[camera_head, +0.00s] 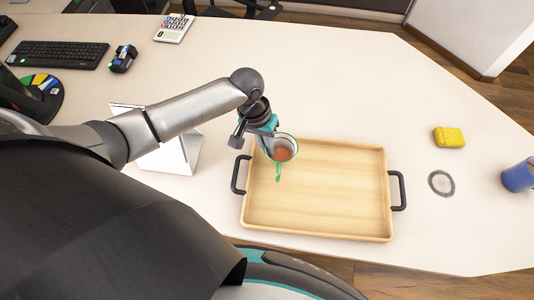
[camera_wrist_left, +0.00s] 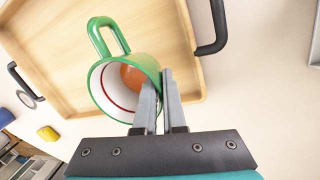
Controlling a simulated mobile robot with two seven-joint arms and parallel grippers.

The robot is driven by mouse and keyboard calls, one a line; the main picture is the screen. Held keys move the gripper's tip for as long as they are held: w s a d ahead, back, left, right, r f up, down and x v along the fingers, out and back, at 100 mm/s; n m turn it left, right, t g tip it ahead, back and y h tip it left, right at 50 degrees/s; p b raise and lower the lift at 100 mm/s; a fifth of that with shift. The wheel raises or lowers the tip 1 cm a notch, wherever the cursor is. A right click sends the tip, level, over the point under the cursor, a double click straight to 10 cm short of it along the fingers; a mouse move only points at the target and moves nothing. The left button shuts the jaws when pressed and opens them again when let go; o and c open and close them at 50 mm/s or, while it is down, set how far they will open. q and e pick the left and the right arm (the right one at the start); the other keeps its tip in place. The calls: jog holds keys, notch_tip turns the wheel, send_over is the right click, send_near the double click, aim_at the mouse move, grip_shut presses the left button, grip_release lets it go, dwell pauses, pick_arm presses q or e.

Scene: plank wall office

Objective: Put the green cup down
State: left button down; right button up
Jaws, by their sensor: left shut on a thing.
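The green cup (camera_head: 294,146) has a white inside and a green handle, and something orange-brown shows in it. It is at the back left corner of the wooden tray (camera_head: 340,195), and its handle points toward the front. In the left wrist view the cup (camera_wrist_left: 103,66) shows its open mouth, with the tray (camera_wrist_left: 58,50) behind it. My left gripper (camera_head: 270,143) is shut on the cup's wall at the rim; its fingers also show in the left wrist view (camera_wrist_left: 160,88). I cannot tell whether the cup's base touches the tray. My right gripper is not in view.
The tray's middle and right are bare, with black handles at both ends. A yellow sponge (camera_head: 449,137), a grey ring-shaped coaster (camera_head: 441,183) and a blue cup (camera_head: 518,177) are to the right. A white folded stand (camera_head: 178,155) is left of the tray. A keyboard (camera_head: 55,55) lies at the far left.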

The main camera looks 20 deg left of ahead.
pick_arm(q)
jog(key=shift+a+b+x, duration=0.2)
jog(key=shift+b+x, duration=0.05)
jog(key=shift+x, duration=0.7)
jog(key=shift+a+b+x, duration=0.2)
jog(key=shift+b+x, duration=0.05)
jog(key=shift+x, duration=0.7)
jog(key=shift+f, duration=0.2)
jog(key=c, duration=1)
grip_release()
jog(key=shift+r, duration=0.1)
jog(key=p+v, duration=0.3)
jog(key=v, duration=0.9)
